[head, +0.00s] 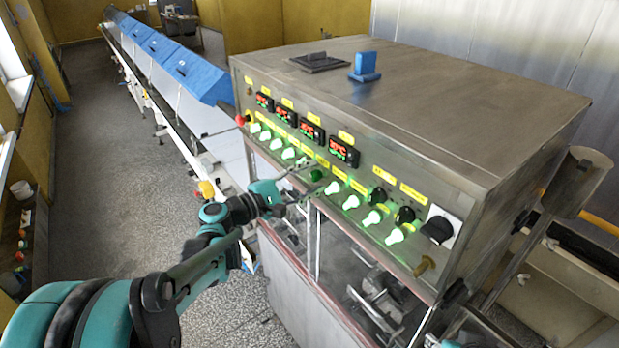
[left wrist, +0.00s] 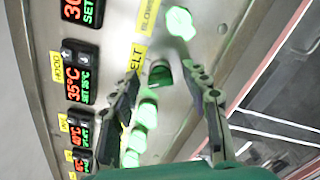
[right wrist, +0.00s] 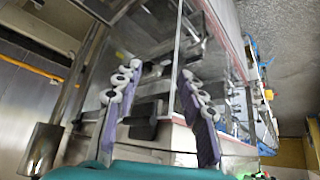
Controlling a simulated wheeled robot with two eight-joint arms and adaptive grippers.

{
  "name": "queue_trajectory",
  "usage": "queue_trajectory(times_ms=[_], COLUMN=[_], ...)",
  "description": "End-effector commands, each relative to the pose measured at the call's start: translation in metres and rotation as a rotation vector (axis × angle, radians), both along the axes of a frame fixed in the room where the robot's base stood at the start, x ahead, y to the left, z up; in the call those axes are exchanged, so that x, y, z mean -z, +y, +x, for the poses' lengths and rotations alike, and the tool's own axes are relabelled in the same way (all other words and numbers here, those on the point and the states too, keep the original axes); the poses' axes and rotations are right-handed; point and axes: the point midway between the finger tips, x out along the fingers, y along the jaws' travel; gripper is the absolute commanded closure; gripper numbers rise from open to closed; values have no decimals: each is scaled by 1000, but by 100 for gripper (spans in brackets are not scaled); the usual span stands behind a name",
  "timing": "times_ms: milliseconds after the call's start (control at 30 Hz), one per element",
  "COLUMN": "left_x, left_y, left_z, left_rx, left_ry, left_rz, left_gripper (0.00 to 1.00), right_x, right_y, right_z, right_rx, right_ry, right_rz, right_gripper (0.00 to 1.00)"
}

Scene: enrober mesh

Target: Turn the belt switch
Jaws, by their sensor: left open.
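The belt switch is a dark green knob (head: 316,175) on the slanted panel of the steel machine. In the left wrist view the same knob (left wrist: 160,73) sits beside a yellow label reading "ELT", partly cut off by a finger. My left gripper (head: 304,180) is open, with its fingertips close to the panel. In the left wrist view, the fingers (left wrist: 161,78) stand on either side of the knob, apart from each other; whether they touch it I cannot tell. My right gripper (right wrist: 160,72) is open and empty, away from the control panel near the machine's lower side.
Lit white-green knobs (head: 350,202) flank the switch, with red displays (head: 312,131) above and black knobs (head: 404,215) to the right. A large black rotary switch (head: 440,230) is at the panel's right end. A blue-covered conveyor (head: 170,55) runs behind.

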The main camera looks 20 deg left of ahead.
Motion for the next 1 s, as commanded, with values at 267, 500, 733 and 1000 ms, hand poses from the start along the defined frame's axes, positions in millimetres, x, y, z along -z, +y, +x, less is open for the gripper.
queue_trajectory(times_ms=[267, 500, 733, 1000], left_x=[0, 0, 1, 3], left_y=[0, 0, 0, 0], left_z=[0, 0, -1, -1], left_rx=[0, 0, 0, 0], left_ry=[0, -2, -33, -144], left_rz=[0, 2, 43, 186], left_gripper=[90, 100, 100, 100], right_x=[0, 0, 4, 15], right_y=[0, 0, 0, 0], right_z=[0, 0, 0, 0], right_rx=[0, 0, 0, 0], right_ry=[0, 0, 0, 0], right_rz=[0, 0, 0, 0], right_gripper=[60, 60, 60, 60])
